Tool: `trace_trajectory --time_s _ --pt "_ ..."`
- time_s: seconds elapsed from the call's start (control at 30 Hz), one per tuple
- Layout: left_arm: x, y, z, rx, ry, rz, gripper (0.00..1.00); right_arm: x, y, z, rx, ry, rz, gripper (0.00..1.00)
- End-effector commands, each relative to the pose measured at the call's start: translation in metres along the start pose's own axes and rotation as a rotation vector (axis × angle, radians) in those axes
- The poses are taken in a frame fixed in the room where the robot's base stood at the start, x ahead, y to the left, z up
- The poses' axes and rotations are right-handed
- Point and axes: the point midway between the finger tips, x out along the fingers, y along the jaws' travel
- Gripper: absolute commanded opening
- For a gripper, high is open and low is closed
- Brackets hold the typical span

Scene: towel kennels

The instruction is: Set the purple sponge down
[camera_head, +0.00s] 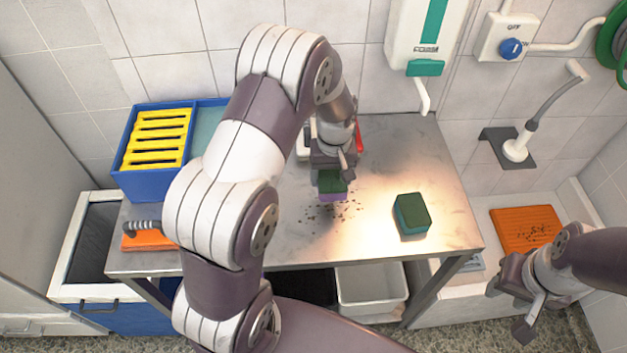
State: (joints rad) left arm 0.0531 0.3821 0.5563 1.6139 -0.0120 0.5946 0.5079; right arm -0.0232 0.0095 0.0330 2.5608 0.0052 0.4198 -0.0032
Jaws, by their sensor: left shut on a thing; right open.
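The purple sponge (333,197) has a green top layer and a purple lower layer. My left gripper (332,178) is shut on it over the metal table (300,240), near the table's middle. Dark crumbs lie on the table just below and around the sponge. I cannot tell whether the sponge touches the table. My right gripper (508,305) is open and empty, off the table's right side at the lower right.
A green sponge (411,216) lies on the table's right part. A blue box (150,185) with yellow slats stands at the back left. An orange mat (527,230) with dark specks lies at the right. A white bin (371,288) is under the table.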

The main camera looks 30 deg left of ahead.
Motion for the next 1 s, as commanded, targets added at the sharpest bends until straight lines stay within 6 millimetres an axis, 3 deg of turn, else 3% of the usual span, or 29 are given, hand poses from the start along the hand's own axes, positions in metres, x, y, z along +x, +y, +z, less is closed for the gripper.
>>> trace_trajectory --time_s 0.1,0.2,0.43,0.8,0.83,0.9,1.0 --pt "0.013 -0.025 0.000 -0.003 -0.002 -0.001 0.45 -0.009 0.000 -0.001 0.000 0.000 0.000 0.43" --pt "0.021 -0.034 0.000 0.000 0.000 0.000 0.45 -0.010 0.000 -0.001 0.000 0.000 0.000 0.43" --pt "0.058 -0.036 0.001 0.002 -0.003 -0.001 0.45 -0.019 0.000 -0.003 0.000 0.000 0.000 0.43" --pt "0.066 -0.035 -0.001 0.002 0.001 0.001 0.45 -0.015 0.000 -0.002 0.000 0.000 0.000 0.43" --pt "0.066 -0.035 -0.001 0.001 0.001 0.001 0.79 -0.016 0.000 -0.002 0.000 0.000 0.000 0.43" --pt "0.065 -0.035 -0.001 0.001 0.001 0.001 0.98 -0.017 0.000 -0.002 0.000 0.000 0.000 0.43" --pt "0.065 -0.035 -0.001 0.001 0.001 0.001 0.98 -0.017 0.000 -0.002 0.000 0.000 0.000 0.43"
